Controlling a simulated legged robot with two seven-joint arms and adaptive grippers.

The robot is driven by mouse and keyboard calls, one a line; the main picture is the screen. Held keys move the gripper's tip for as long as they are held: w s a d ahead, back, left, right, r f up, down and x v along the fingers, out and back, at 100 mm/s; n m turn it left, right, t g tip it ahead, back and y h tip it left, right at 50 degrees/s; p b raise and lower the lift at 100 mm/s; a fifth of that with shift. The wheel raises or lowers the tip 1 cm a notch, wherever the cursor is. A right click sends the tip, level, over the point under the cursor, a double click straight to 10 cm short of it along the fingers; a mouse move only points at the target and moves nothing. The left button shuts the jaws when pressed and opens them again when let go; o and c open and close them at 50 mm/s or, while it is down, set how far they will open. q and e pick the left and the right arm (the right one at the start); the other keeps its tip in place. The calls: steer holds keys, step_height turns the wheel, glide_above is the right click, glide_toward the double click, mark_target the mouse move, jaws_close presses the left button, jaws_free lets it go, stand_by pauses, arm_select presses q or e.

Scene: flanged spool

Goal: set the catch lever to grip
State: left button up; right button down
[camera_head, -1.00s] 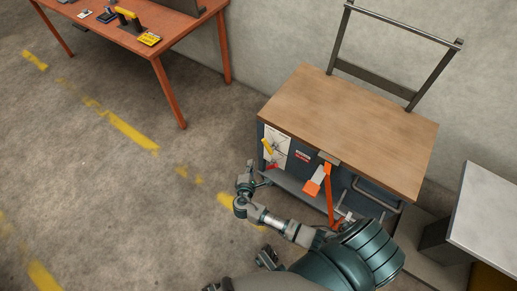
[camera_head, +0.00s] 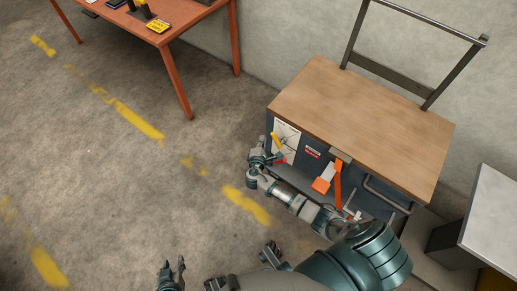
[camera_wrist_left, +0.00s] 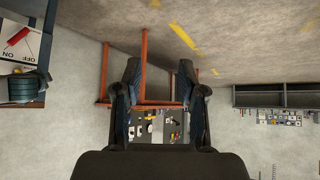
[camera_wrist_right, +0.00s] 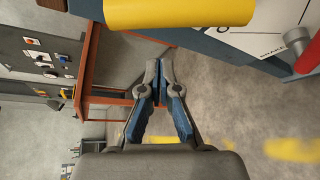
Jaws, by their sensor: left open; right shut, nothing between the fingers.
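A white plate (camera_head: 290,136) is on the left part of the cabinet's front. It carries a yellow lever (camera_head: 276,141) and a red lever (camera_head: 281,161). In the right wrist view the yellow lever (camera_wrist_right: 180,12) crosses the top edge, and the red lever (camera_wrist_right: 309,54) is at the right. I cannot read which one is the catch lever. My right gripper (camera_head: 274,157) is close to the plate; in its wrist view the shut fingers (camera_wrist_right: 161,65) are empty, apart from the yellow lever. My left gripper (camera_head: 173,264) is open and empty, away from the cabinet; its fingers (camera_wrist_left: 160,72) are spread.
An orange lever (camera_head: 338,182) with an orange-and-white block (camera_head: 324,178) beside it and a bar handle (camera_head: 388,200) are farther right on the cabinet's front. The wooden top (camera_head: 360,120) is bare. A red table (camera_head: 180,75) stands at the back left. The floor between is open.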

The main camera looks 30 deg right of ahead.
arm_select(q)
steer(key=s, duration=0.1)
steer(key=s+g, duration=0.1)
steer(key=s+a+f, duration=0.1)
steer(key=shift+g+y+p, duration=0.3)
steer(key=shift+g+p, duration=0.1)
arm_select(e)
steer(key=s, duration=0.1)
steer(key=s+d+r, duration=0.1)
steer(key=s+r, duration=0.1)
steer(key=shift+d, duration=0.35)
